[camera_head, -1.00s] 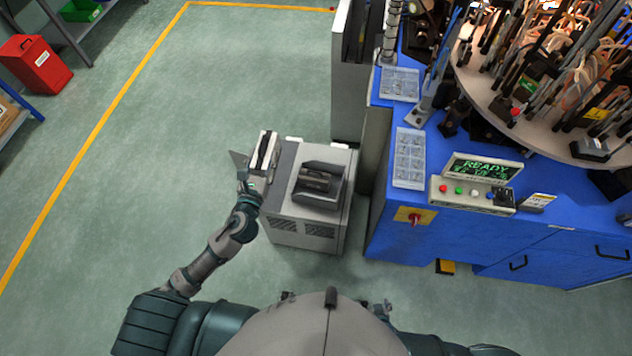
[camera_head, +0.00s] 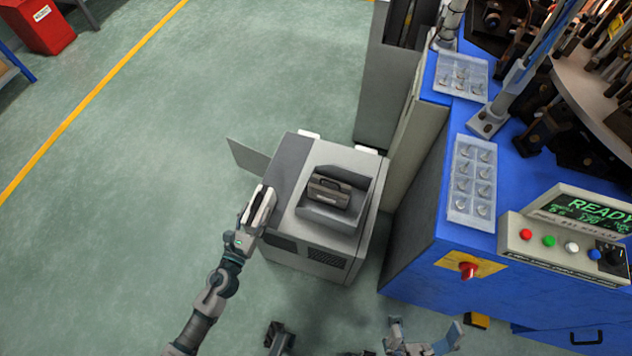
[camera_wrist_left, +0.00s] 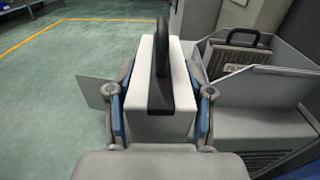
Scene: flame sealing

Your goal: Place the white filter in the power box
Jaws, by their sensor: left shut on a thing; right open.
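My left gripper (camera_head: 252,216) is shut on the white filter (camera_wrist_left: 178,124), a white block with a black handle on top. In the wrist view the gripper's two fingers clasp its sides. In the head view the filter (camera_head: 264,205) is upright at the left side of the grey power box (camera_head: 308,258), outside its top recess. The recess holds a dark grey filter-like block (camera_head: 328,191) with a black handle, which also shows in the wrist view (camera_wrist_left: 240,62). My right gripper (camera_head: 426,343) is open and empty at the bottom edge, partly cut off.
A thin grey flap (camera_head: 248,158) sticks out from the box's back left. A blue machine bench (camera_head: 450,270) with a control panel (camera_head: 560,250) and clear parts trays (camera_head: 472,180) stands to the right. A grey cabinet (camera_head: 385,100) stands behind.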

